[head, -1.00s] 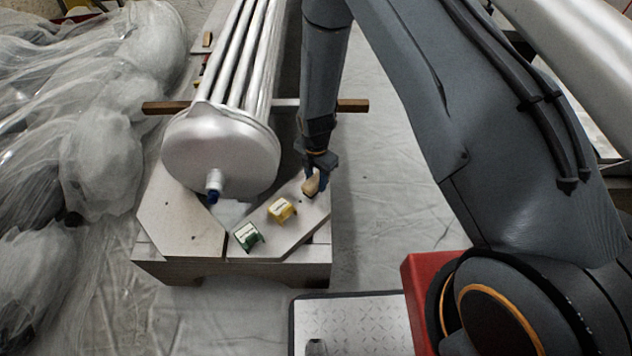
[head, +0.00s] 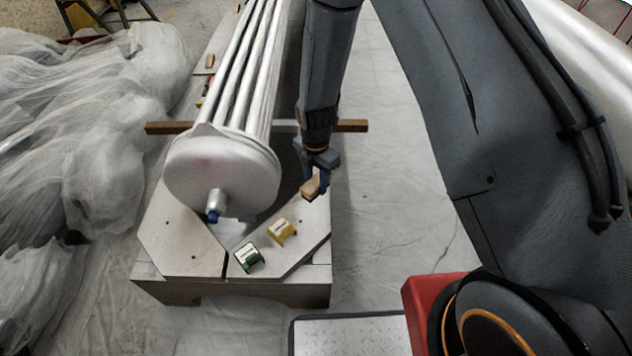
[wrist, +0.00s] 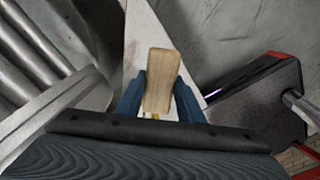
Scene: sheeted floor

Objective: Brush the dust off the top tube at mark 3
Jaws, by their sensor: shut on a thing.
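The bundle of silvery tubes (head: 244,75) runs away from me in the head view, with a round end plate (head: 222,172) towards me. Some tubes (wrist: 28,70) show at the left of the wrist view. I cannot make out mark 3 or any dust. My gripper (head: 317,182) is to the right of the end plate, pointing down. It is shut on a light wooden piece, probably the brush's handle (head: 311,187), held just above the board. The handle (wrist: 161,78) stands between the blue fingers in the wrist view; any bristles are hidden.
A wooden crossbar (head: 352,126) passes under the tubes. Crumpled clear sheeting (head: 80,130) fills the left. Floor right of the board is clear.

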